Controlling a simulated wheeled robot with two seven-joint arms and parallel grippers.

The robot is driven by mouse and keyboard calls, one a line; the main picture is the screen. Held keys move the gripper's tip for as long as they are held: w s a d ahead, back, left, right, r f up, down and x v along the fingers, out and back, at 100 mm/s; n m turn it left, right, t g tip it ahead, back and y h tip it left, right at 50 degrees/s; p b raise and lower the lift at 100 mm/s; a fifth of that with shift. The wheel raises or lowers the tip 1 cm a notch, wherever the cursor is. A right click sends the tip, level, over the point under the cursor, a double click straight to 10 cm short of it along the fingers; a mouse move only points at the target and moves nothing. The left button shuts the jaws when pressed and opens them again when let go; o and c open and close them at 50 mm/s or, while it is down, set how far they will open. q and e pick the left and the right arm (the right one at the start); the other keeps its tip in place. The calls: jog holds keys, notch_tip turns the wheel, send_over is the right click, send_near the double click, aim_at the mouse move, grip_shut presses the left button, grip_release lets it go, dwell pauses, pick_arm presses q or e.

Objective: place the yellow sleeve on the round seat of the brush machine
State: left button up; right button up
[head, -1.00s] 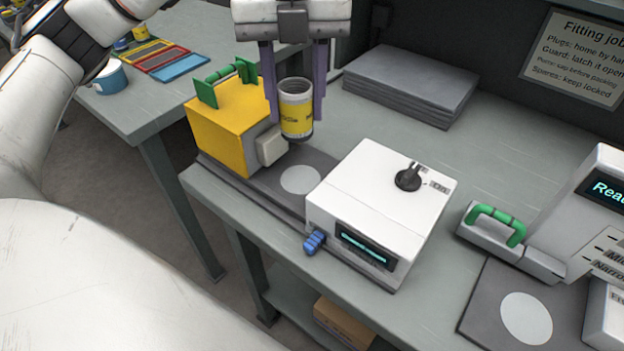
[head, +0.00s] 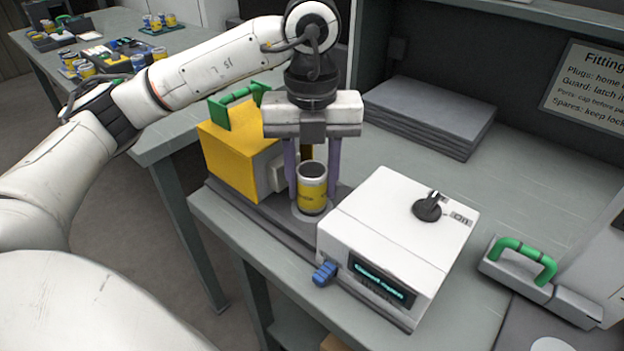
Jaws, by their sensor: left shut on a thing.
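The yellow sleeve (head: 312,190), a cup-like cylinder with a yellow band and pale rim, is upright between the fingers of my left gripper (head: 306,188), which is shut on it. The round seat (head: 299,211) is a pale disc on the dark base of the brush machine, between a yellow block (head: 237,150) with a green handle and a white box (head: 398,240) with a small screen. The sleeve is over the seat and hides most of it. I cannot tell whether its bottom touches the seat. My right gripper is out of view.
The white box has a black knob (head: 427,209) on top and a blue knob (head: 325,273) in front. Grey sheets (head: 430,110) are stacked behind. A green-handled part (head: 524,262) is at the right. Another table with several cups is at the back left.

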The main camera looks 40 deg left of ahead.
pick_arm(q)
jog(key=shift+f, duration=0.15)
jog(key=o, duration=1.4)
jog(key=shift+c, duration=0.2)
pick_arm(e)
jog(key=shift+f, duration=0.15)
pick_arm(q)
jog(key=shift+r, duration=0.3)
notch_tip(320, 180, up, 12)
jog(key=p, duration=0.3)
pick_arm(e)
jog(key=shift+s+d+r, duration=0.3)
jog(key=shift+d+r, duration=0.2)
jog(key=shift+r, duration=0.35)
pick_arm(q)
jog(key=shift+f, duration=0.1)
